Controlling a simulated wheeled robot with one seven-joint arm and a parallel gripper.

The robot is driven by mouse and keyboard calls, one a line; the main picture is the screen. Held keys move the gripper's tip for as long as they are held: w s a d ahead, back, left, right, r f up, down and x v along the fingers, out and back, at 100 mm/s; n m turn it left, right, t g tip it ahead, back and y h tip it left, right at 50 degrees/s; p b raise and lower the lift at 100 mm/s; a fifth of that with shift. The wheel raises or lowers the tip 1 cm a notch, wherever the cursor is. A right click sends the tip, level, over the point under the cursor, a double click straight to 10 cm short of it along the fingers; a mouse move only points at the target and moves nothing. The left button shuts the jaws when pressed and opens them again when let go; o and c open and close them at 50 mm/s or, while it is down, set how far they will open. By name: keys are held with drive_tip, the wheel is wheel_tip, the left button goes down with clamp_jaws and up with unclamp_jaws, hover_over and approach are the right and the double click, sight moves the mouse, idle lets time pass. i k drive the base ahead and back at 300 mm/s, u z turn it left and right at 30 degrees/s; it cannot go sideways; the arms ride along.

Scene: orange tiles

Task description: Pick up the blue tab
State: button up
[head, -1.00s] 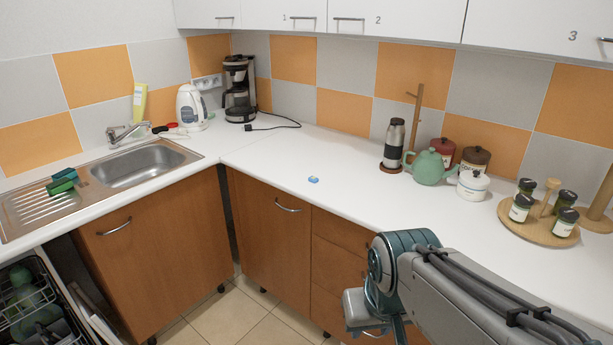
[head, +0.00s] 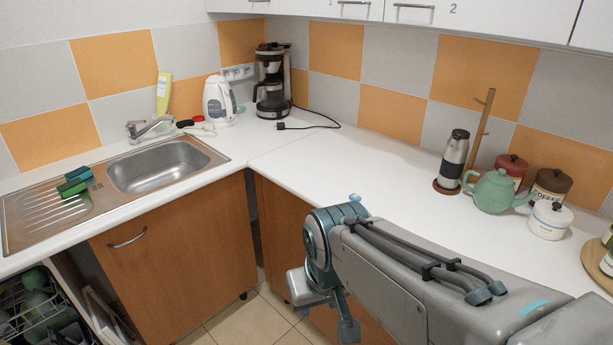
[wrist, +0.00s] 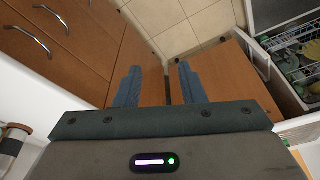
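The small blue tab (head: 355,198) lies on the white worktop, in the middle of the head view. It shows just above the edge of my arm, which hides part of it. My gripper (wrist: 160,86) points down in front of the wooden cabinet doors, with its two blue-grey fingers apart and nothing between them. It is off the front of the counter, away from the tab. The tab does not show in the wrist view.
A sink (head: 160,165) with a green sponge (head: 73,186) beside it is at left. A kettle (head: 219,101) and coffee maker (head: 272,82) stand in the corner. A flask (head: 453,160), teapot (head: 493,190) and canisters stand at right. An open dishwasher (head: 35,305) is low left.

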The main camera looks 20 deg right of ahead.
sight(352, 197)
drive_tip(key=z, duration=0.2)
drive_tip(key=i, duration=0.9)
drive_tip(key=z, duration=0.4)
